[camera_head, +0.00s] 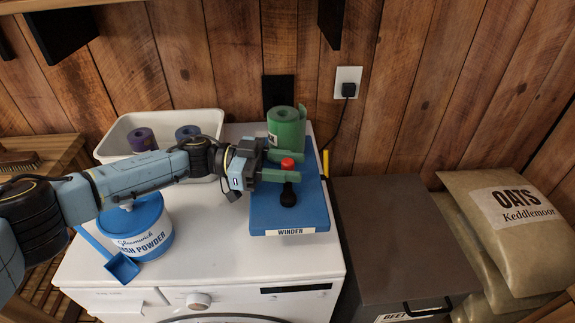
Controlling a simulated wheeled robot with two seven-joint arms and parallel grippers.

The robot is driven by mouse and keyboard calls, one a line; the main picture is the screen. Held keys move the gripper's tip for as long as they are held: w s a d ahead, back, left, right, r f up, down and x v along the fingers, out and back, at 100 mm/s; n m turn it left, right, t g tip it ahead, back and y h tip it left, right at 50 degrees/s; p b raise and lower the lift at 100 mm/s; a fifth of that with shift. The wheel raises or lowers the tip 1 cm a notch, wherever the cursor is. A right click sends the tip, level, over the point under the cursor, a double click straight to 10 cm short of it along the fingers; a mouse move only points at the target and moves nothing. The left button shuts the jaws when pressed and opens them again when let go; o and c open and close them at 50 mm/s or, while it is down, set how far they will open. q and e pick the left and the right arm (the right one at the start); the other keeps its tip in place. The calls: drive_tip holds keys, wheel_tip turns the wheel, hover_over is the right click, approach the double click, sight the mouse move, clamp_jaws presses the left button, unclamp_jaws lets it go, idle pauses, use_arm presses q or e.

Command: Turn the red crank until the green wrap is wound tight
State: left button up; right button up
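The blue winder board (262,218), labelled WINDER, lies on top of the white machine. The green wrap (287,128) stands as a roll at its far end, with a loose outer edge showing. The crank's red knob (288,163) shows in front of the roll; the rest of the crank is mostly hidden. My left gripper (285,167) reaches in from the left. Its two green fingers are apart, one on the far side of the red knob and one on the near side; a firm hold on it does not show. My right gripper is not in view.
A black knob (288,196) stands on the board near my fingers. A white tub (121,134) with purple and blue rolls is behind my arm. A blue-lidded powder tub (145,238) and blue scoop (121,267) are at left. A dark bin (385,235) and oat sacks (510,225) stand right.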

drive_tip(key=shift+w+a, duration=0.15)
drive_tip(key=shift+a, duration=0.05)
use_arm(q)
drive_tip(key=shift+w+a, duration=0.15)
drive_tip(key=shift+a, duration=0.35)
drive_tip(key=b+v, duration=0.1)
drive_tip(key=v, duration=1.1)
drive_tip(key=shift+a, duration=0.2)
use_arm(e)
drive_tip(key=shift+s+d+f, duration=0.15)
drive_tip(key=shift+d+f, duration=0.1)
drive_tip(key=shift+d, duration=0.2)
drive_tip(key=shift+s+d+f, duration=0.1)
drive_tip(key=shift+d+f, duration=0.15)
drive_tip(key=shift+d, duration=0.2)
